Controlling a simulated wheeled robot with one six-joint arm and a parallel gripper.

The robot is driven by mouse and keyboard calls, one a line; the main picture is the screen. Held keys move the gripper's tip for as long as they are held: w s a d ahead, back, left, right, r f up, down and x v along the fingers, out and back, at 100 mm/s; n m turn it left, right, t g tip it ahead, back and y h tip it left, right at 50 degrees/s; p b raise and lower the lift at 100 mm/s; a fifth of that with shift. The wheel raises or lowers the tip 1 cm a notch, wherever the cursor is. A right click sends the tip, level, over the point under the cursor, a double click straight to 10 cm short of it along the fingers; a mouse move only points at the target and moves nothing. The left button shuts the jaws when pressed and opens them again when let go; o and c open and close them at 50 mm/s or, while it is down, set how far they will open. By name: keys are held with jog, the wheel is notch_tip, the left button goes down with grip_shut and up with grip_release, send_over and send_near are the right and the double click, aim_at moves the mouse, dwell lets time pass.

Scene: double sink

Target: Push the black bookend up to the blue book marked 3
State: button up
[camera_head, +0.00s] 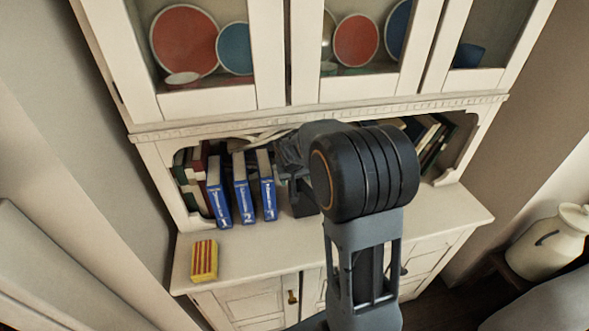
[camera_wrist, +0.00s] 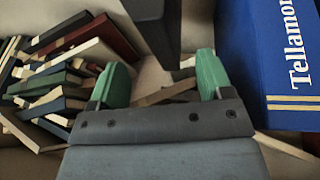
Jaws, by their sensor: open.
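Several blue books stand upright on the hutch counter in the head view. The rightmost blue book (camera_head: 268,187) is nearest my arm; its spine number is too small to read surely. A blue book (camera_wrist: 268,60) lettered "Tellamon" fills the right side of the wrist view. The black bookend (camera_head: 304,203) stands just right of the rightmost blue book, partly hidden by my arm. In the wrist view a dark upright plate (camera_wrist: 155,22), apparently the bookend, is beyond my fingers. My gripper (camera_wrist: 162,80) is open with green fingertips apart; in the head view my arm mostly hides it.
A yellow and red striped box (camera_head: 204,261) lies on the front left of the counter (camera_head: 250,250). More books (camera_head: 432,140) lean at the right of the niche. Dark books (camera_head: 190,170) stand behind the blue ones at left. Glass doors with plates are above.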

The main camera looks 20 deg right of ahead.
jog(key=shift+x, duration=1.95)
jog(key=shift+c, duration=0.4)
grip_shut()
